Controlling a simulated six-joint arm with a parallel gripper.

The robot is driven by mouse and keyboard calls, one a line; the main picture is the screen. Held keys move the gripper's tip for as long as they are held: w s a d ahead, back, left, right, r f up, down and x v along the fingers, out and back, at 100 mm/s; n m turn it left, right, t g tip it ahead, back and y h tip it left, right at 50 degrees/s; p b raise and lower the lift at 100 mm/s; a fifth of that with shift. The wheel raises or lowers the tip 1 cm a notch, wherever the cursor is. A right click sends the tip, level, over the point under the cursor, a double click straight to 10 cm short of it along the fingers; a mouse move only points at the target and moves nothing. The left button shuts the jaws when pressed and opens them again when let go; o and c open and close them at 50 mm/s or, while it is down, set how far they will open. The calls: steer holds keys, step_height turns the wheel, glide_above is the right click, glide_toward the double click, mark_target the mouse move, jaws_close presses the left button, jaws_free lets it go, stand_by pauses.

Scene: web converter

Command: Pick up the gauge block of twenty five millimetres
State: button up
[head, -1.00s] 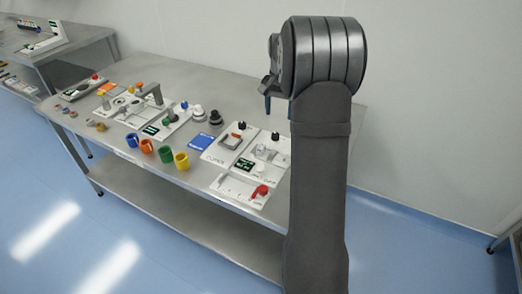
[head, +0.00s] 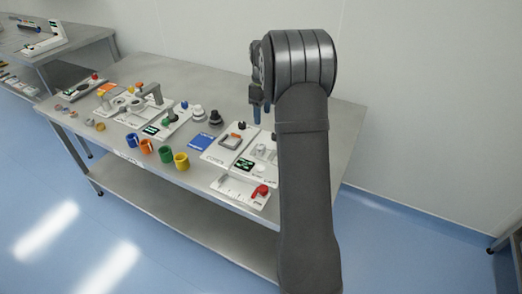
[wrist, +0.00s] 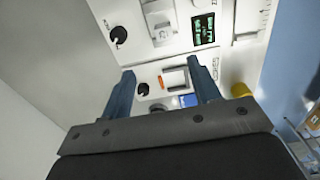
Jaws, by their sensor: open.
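My gripper (head: 262,113) is open and empty, with its blue fingers pointing down above the right part of the table in the head view. In the wrist view the two fingers of my gripper (wrist: 160,68) stand apart, with a white panel with a grey frame-shaped part (wrist: 176,78) seen between and beyond them. The panel with the frame (head: 229,143) is left of and below my gripper in the head view.
The metal table (head: 215,80) is bare along its back. A panel with a green display (head: 244,165) and a white plate with a red part (head: 261,191) lie at the right. Several coloured cups, including a yellow one (head: 181,161), stand along the front, near a blue pad (head: 201,143).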

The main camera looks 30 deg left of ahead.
glide_above(261, 146)
steer(key=f, duration=1)
steer(key=shift+w+d+f, duration=0.1)
steer(key=shift+w+f, duration=0.05)
steer(key=shift+w, duration=0.25)
steer(key=shift+s+f, duration=0.15)
steer(key=shift+f, duration=1.2)
steer(key=shift+s+f, duration=0.15)
steer(key=shift+f, duration=1.15)
steer(key=shift+r, duration=0.1)
jaws_close()
